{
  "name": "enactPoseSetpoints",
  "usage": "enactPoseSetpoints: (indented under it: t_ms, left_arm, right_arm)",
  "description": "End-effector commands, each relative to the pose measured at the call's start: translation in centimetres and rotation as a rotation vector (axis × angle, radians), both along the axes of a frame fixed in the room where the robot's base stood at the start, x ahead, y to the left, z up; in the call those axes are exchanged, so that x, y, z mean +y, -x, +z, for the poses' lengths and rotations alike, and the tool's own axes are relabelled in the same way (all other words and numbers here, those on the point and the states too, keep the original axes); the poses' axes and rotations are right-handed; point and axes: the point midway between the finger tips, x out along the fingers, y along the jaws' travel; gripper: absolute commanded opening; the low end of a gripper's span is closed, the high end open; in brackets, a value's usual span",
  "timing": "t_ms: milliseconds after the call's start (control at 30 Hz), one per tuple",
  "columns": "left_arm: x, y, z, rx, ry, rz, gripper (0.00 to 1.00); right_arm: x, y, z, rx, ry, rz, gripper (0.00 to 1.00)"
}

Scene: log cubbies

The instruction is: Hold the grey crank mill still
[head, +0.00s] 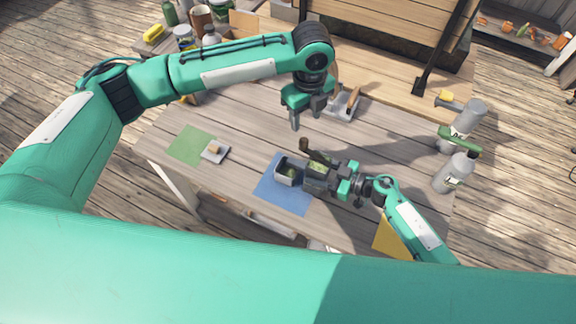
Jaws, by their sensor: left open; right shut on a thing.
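The grey crank mill (314,181) stands at the blue mat (284,203) near the table's front edge, with green stuff showing at its top and a dark crank knob (304,145) at its back. My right gripper (330,178) comes in from the right and is shut on the mill's side; its fingers partly hide the body. My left gripper (307,114) is open and empty, pointing down above the table behind the mill, apart from the crank.
A green mat (186,146) and a small white dish (215,152) with a tan block lie at the left. A tray with a wooden-handled tool (347,104) is behind my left gripper. The table between left mat and tray is clear.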

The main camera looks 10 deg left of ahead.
Motion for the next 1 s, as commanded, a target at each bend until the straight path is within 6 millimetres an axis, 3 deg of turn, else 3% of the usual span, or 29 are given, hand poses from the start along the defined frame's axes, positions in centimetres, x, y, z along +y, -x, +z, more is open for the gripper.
enactPoseSetpoints:
  t_ms: [267, 700, 1000]
  left_arm:
    - [0.1, 0.1, -1.6, -0.006, -0.001, 0.025, 0.49]
    - [0.0, 0.1, -8.0, -0.005, 0.001, 0.024, 0.49]
    - [0.0, 0.0, -10.6, -0.008, 0.001, 0.023, 0.49]
  right_arm:
    - [0.0, -0.1, 0.1, -0.002, -0.002, 0.000, 0.29]
    - [0.0, -0.1, 0.1, -0.002, -0.002, 0.000, 0.29]
    - [0.0, -0.1, 0.1, -0.002, -0.002, 0.000, 0.29]
